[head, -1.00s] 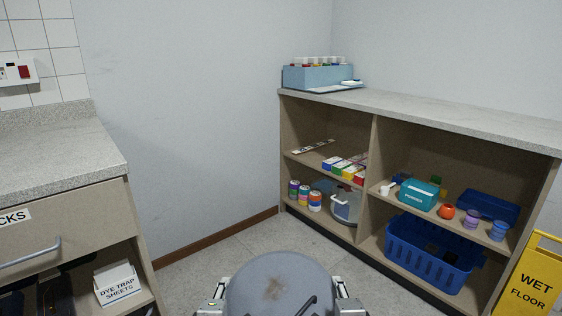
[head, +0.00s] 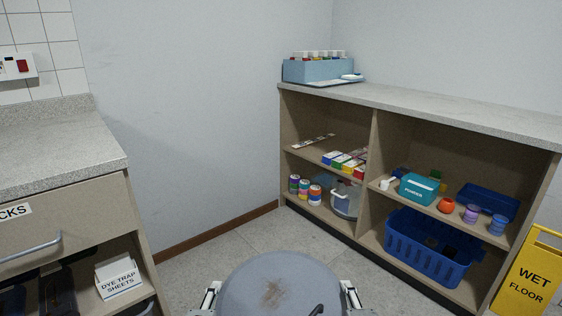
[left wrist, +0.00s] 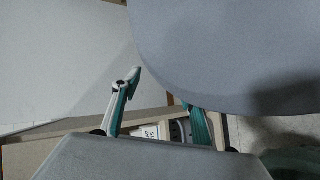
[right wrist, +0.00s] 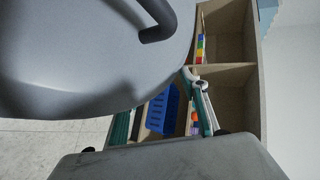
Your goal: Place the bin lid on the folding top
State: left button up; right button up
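The bin lid (head: 262,283) is a round grey disc with a brown stain and a dark handle, at the bottom middle of the head view. My left gripper (head: 211,294) and right gripper (head: 350,293) are at its opposite edges. In the right wrist view the lid (right wrist: 90,60) likewise lies between the fingers. Both grippers look shut on it, holding it up. Grey speckled tops lie left (head: 50,150) and right (head: 430,105); no label shows which is the folding top.
A blue bottle caddy (head: 318,70) stands on the right top's far end. Shelves below hold cans, boxes and a blue basket (head: 430,250). A yellow wet floor sign (head: 530,275) stands at right. The left top is bare where visible. Open floor lies between the units.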

pick_arm(q)
jog(key=s+r, duration=1.5)
jog(key=shift+d+r, duration=0.15)
jog(key=shift+d, duration=0.1)
pick_arm(e)
jog(key=s+r, duration=1.5)
jog(key=shift+a, duration=0.35)
